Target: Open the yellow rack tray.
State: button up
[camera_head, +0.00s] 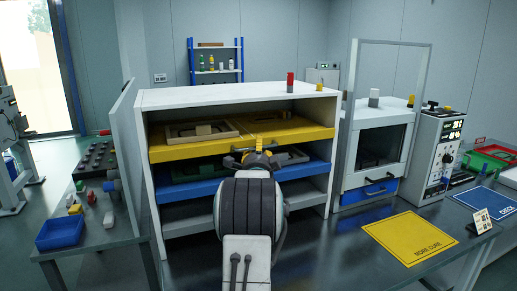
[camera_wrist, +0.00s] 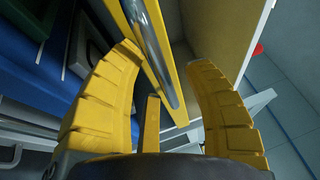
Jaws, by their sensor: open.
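The yellow rack tray (camera_head: 190,152) is the upper tray in the white open-fronted rack (camera_head: 240,93), above a blue tray (camera_head: 188,192) and a grey tray (camera_head: 188,225). My gripper (camera_head: 259,152) is at the middle of the yellow tray's front in the head view, where my arm hides much of the rack's middle. In the wrist view my gripper (camera_wrist: 165,60) is open, one yellow finger on each side. The tray's silver bar handle (camera_wrist: 155,50) lies between the fingers along the yellow front (camera_wrist: 176,70). I see no clear contact with it.
A yellow mat (camera_head: 410,238) lies on the bench to the right, beside a cabinet with a glass-framed door (camera_head: 375,140) and an instrument box (camera_head: 437,155). A blue bin (camera_head: 60,232) and small parts stand at left. A red-topped post (camera_head: 290,82) is on the rack.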

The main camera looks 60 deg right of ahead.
jog(key=shift+o, duration=0.2)
grip_shut()
dwell(0.3)
